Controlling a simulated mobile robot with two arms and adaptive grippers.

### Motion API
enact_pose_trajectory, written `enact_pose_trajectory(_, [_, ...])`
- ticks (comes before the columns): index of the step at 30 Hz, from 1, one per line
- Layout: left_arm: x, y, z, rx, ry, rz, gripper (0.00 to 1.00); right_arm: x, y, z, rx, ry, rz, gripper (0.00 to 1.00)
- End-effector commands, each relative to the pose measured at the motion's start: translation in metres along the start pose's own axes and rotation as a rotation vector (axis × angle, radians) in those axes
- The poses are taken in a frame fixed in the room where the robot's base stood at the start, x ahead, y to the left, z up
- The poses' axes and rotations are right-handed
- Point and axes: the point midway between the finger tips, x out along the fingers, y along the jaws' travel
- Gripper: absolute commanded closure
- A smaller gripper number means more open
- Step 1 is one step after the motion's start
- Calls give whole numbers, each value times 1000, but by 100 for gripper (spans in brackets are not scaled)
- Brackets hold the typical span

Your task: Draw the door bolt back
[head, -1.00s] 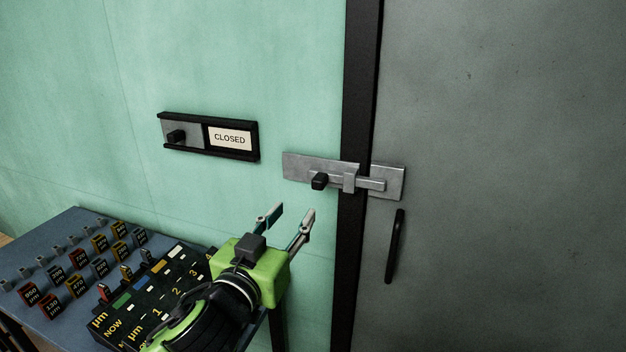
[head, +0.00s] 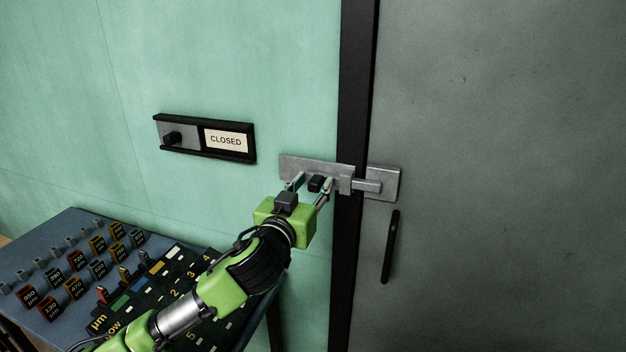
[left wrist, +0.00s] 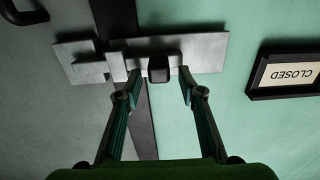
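The door bolt (head: 366,185) is a grey metal bar on a plate that spans the black door frame. Its bar reaches across to the plate on the grey door (head: 500,170). The black bolt knob (head: 316,184) sits on the left part of the plate, and it also shows in the left wrist view (left wrist: 158,69). My left gripper (head: 311,181) is open, with one finger on each side of the knob. In the left wrist view gaps show between the knob and both fingers (left wrist: 154,92). My right gripper is not in view.
A sliding sign reading CLOSED (head: 226,139) is on the green wall left of the bolt. A black door handle (head: 390,247) is below the bolt. A blue table (head: 62,224) with several small labelled blocks stands at lower left.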

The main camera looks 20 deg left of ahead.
Motion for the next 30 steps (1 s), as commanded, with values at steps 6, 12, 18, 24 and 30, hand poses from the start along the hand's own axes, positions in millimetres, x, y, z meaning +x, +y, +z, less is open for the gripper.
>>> enact_pose_trajectory(6, [5, 0, 0, 0, 0, 1, 64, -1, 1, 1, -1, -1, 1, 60])
enact_pose_trajectory(12, [5, 0, 0, 0, 0, 1, 74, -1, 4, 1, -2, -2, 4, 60])
enact_pose_trajectory(18, [5, 0, 0, 0, 0, 1, 100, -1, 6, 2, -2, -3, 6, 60])
enact_pose_trajectory(24, [5, -18, 2, -2, -3, -3, 100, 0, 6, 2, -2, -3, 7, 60])
enact_pose_trajectory(30, [5, -55, 2, 0, -3, -3, 100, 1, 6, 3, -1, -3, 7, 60])
